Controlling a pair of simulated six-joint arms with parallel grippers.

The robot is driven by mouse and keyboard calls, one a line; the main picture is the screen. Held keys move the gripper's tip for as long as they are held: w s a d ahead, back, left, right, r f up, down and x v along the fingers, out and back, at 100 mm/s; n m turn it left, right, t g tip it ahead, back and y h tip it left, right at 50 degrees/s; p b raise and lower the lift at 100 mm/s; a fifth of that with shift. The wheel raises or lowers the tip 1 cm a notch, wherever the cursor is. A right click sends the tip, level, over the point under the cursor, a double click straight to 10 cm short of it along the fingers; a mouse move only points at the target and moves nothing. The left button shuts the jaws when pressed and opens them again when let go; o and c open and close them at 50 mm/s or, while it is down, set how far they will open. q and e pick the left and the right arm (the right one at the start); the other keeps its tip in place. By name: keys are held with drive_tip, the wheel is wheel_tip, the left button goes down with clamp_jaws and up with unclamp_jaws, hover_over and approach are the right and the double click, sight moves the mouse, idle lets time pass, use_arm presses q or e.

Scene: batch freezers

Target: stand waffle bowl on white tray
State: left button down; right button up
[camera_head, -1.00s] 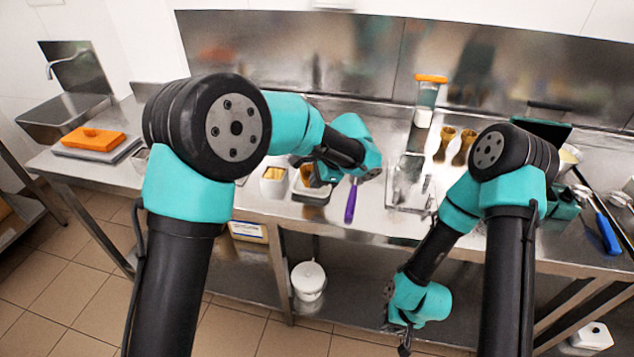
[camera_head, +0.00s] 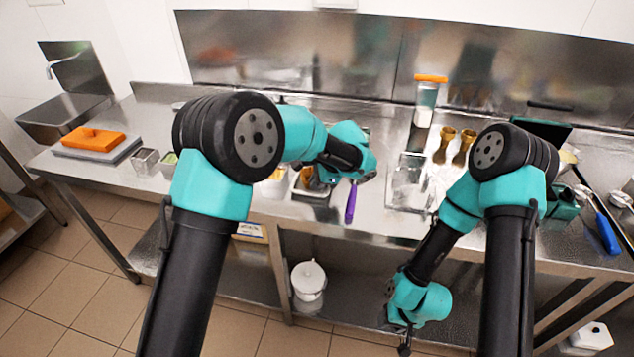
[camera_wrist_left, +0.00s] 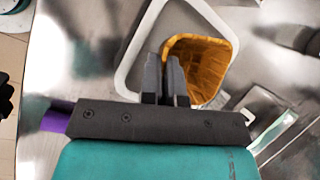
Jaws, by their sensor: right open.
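The waffle bowl (camera_wrist_left: 205,62) is golden brown with a ribbed inside, and lies within the rim of the white tray (camera_wrist_left: 128,70) in the left wrist view. In the head view the waffle bowl (camera_head: 308,178) and white tray (camera_head: 318,201) are partly hidden by my left arm. My left gripper (camera_wrist_left: 166,62) has its fingers close together at the bowl's left wall, apparently shut on it. The bowl's underside is hidden, so I cannot tell whether it touches the tray. My right gripper (camera_head: 404,350) hangs low in front of the table, open and empty.
A purple-handled tool (camera_head: 351,202) lies just right of the tray. Small containers (camera_head: 145,160) stand at the left, near an orange-topped box (camera_head: 94,139). A clear rack (camera_head: 407,185) and two brown cones (camera_head: 455,147) are at the right.

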use_arm(q)
drive_tip(key=shift+f, duration=0.1)
drive_tip(key=c, duration=1.6)
unclamp_jaws()
drive_tip(key=v, duration=1.2)
